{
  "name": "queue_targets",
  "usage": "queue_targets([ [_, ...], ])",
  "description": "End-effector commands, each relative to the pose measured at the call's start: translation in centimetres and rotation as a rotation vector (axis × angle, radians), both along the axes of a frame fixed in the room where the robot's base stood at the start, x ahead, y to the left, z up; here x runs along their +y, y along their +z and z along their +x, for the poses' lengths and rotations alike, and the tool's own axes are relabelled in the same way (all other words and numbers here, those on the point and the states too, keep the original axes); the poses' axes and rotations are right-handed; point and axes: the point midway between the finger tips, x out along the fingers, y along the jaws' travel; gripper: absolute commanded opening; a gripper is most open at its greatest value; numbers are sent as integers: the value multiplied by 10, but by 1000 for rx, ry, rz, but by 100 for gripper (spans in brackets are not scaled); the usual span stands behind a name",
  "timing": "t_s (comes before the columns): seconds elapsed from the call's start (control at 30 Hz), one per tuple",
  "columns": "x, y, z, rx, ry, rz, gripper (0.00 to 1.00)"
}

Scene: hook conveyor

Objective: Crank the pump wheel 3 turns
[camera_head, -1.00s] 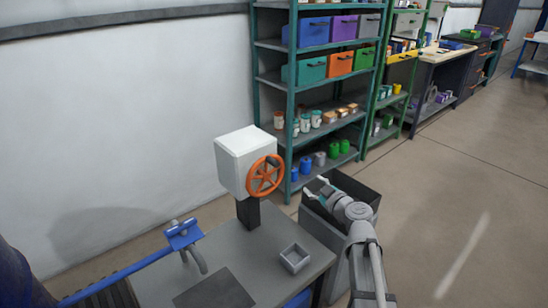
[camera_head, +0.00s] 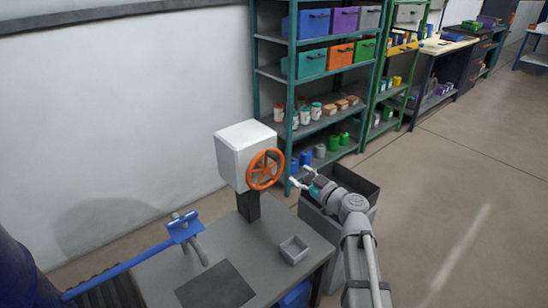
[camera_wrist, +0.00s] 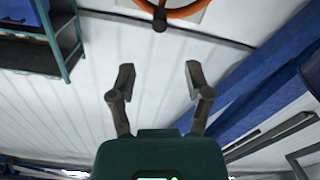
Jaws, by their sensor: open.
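The orange pump wheel (camera_head: 265,169) is mounted on the right-hand face of a white box (camera_head: 240,150), which stands on a dark post at the back of a grey table. My gripper (camera_head: 299,179) is just right of the wheel and slightly below it, apart from it, open and empty. In the wrist view my gripper's two fingers (camera_wrist: 158,78) are spread wide with nothing between them. The wheel's rim (camera_wrist: 185,10) shows at the top edge of that view, with a dark knob-like handle (camera_wrist: 160,18) beyond the fingertips. Most of the wheel is cut off there.
The grey table (camera_head: 170,275) bears a small open tray (camera_head: 293,249) and a dark square plate (camera_head: 214,288). A blue hook fixture (camera_head: 184,228) is at left. A grey open bin (camera_head: 350,184) stands below my arm. Loaded shelves (camera_head: 318,70) stand behind.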

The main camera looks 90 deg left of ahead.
Motion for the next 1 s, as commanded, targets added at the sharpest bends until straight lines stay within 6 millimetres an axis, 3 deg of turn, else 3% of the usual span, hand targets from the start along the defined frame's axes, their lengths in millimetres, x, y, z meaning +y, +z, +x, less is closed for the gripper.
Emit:
queue_targets([
  [0.7, 84, 0, -60, 0, 1, 0, 64],
  [1.0, 100, 0, -73, 0, 0, 0, 64],
])
